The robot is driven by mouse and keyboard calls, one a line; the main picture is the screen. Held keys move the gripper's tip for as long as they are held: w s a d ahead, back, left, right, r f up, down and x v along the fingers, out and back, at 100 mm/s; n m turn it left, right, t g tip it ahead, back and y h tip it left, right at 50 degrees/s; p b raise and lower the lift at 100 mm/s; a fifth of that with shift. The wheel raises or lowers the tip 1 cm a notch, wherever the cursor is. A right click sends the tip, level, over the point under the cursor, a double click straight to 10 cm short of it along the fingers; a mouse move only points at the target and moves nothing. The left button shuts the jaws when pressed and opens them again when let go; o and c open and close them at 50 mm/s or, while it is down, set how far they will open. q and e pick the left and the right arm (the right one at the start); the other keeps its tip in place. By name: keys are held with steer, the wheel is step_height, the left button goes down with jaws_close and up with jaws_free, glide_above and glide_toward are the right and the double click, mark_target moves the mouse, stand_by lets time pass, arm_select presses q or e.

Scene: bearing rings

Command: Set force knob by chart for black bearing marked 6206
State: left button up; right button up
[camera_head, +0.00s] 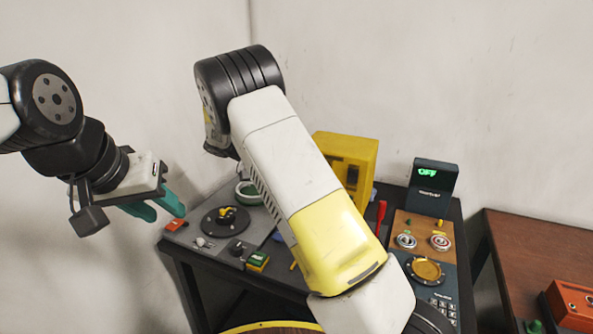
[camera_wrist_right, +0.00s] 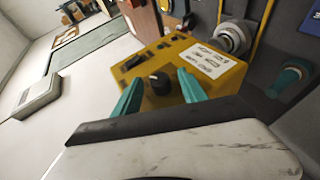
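A yellow box (camera_head: 352,150) stands at the back of the dark bench, partly behind my right arm. In the right wrist view, the yellow box (camera_wrist_right: 205,82) carries a black round knob (camera_wrist_right: 159,83), dark slots and a white label (camera_wrist_right: 209,59) with print too small to read. My right gripper (camera_wrist_right: 160,92) is open, its teal fingers apart around the knob's sides; contact cannot be told. It is hidden in the head view. My left gripper (camera_head: 156,209) is open and empty left of the bench. I cannot make out a black bearing marked 6206.
A black round plate (camera_head: 225,221) with yellow parts and a pale green ring (camera_head: 248,192) are on the bench. A display (camera_head: 433,187) reads OFF, behind a panel with two rings and a keypad (camera_head: 440,305). A brown table (camera_head: 540,250) stands right.

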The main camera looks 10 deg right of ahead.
steer(key=v, duration=0.7)
steer(key=shift+a+r, duration=0.2)
steer(key=shift+a, duration=0.2)
steer(key=s+d+r+n+t+y, duration=0.1)
steer(key=s+d+r+n+y, duration=0.2)
steer(key=s+d+y, duration=0.6)
steer(key=s+a+r+n+t+y, duration=0.1)
steer(key=s+r+t+y, duration=0.1)
steer(key=s, duration=0.7)
steer(key=s+a+r+n+t+y, duration=0.1)
steer(key=s+t+y, duration=0.3)
steer(key=s, duration=0.5)
steer(key=shift+a+r+t, duration=0.5)
steer(key=shift+a+t, duration=0.1)
steer(key=shift+t, duration=0.2)
